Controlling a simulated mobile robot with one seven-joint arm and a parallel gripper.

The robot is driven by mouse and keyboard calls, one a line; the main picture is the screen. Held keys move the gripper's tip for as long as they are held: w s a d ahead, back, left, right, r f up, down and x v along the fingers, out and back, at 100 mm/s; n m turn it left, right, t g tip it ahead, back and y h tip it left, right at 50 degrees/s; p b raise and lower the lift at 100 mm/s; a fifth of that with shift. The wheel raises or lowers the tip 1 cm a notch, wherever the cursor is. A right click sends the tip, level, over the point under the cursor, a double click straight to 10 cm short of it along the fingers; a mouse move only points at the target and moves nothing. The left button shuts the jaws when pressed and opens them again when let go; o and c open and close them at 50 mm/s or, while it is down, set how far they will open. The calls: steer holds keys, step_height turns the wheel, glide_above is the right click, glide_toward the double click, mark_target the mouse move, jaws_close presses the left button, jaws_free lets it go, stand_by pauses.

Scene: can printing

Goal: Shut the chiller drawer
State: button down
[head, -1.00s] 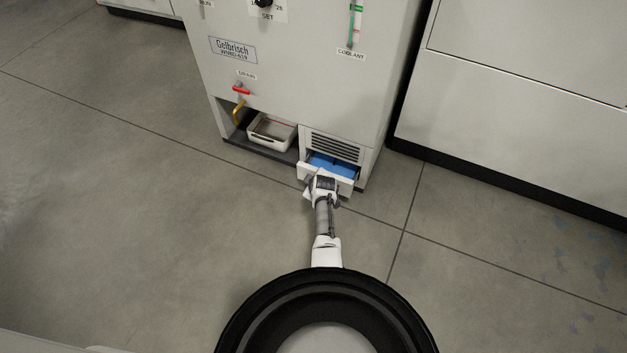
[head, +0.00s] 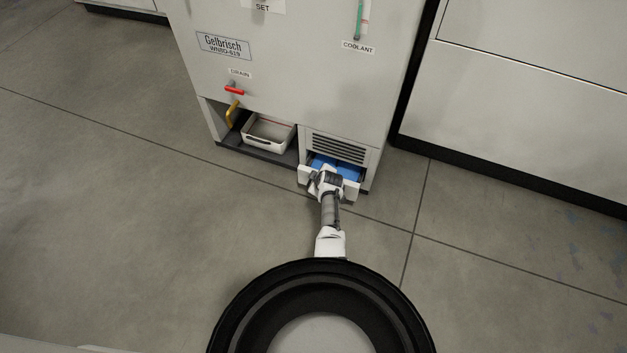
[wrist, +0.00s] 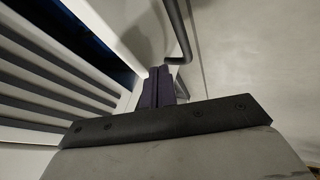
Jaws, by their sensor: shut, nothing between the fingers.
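The chiller drawer (head: 353,192) sits low at the right of the grey machine, under a slatted vent. It stands partly open, with its white front out from the machine and blue contents (head: 350,172) showing inside. My gripper (head: 324,172) is at the drawer front and hides its middle; whether it touches cannot be told. In the wrist view my dark gripper fingers (wrist: 160,88) are shut together and empty. A grey bar handle (wrist: 178,30) runs just beyond the fingertips, and the vent slats (wrist: 60,90) show at left.
A white tray (head: 267,145) sits in the open bay left of the drawer. A red drain lever (head: 234,91) and a yellow pipe (head: 233,112) are above and beside it. A pale cabinet (head: 510,110) stands at right. The floor in front is clear.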

steer(key=shift+w+d, duration=0.1)
stand_by(0.3)
steer(key=w+d+b, duration=0.2)
steer(key=w+b, duration=0.4)
steer(key=b, duration=0.2)
steer(key=shift+w, duration=0.2)
steer(key=shift+s+a, duration=0.1)
